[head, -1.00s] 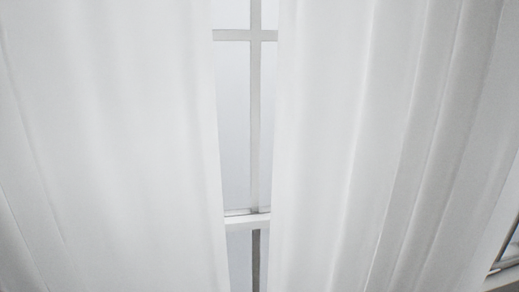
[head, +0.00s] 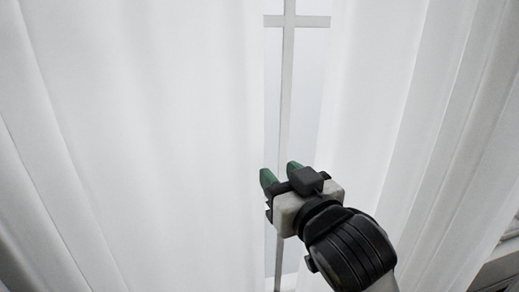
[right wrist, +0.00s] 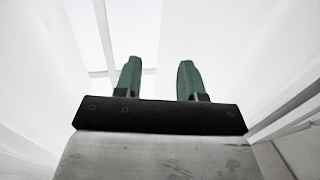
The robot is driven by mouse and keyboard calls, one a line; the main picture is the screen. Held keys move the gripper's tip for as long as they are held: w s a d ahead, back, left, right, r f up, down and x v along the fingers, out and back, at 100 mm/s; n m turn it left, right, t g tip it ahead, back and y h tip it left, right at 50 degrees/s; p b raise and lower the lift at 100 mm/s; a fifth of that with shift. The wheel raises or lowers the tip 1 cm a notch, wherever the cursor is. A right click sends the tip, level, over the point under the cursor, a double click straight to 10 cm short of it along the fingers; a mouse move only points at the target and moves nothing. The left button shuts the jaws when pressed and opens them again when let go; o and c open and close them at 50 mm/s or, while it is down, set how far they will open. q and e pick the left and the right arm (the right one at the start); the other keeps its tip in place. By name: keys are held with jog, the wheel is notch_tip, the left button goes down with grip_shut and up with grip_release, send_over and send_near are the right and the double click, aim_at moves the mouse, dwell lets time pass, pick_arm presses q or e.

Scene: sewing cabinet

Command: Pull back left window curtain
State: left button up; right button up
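The left window curtain (head: 140,130) is a white, softly folded panel that fills the left half of the head view. The right curtain (head: 385,90) hangs at the right, with a narrow gap between the two. My right gripper (head: 281,172) is raised in front of this gap, its green fingertips near the left curtain's inner edge. In the right wrist view its two green fingers (right wrist: 157,80) stand apart with nothing between them. I cannot tell whether a fingertip touches the cloth. My left gripper is not in view.
A window with pale crossbars (head: 288,60) shows through the gap. Part of its lower portion is hidden behind my right arm. A grey-white framed edge (head: 500,245) shows at the lower right.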

aim_at(266, 159)
jog(key=p+x, duration=0.1)
jog(key=x, duration=0.6)
jog(key=shift+w+a+p, duration=0.1)
jog(key=shift+w+p, duration=0.2)
jog(key=shift+p, duration=0.1)
jog(key=shift+w+a, duration=0.3)
jog(key=shift+w, duration=0.3)
jog(key=shift+c, duration=0.5)
grip_shut()
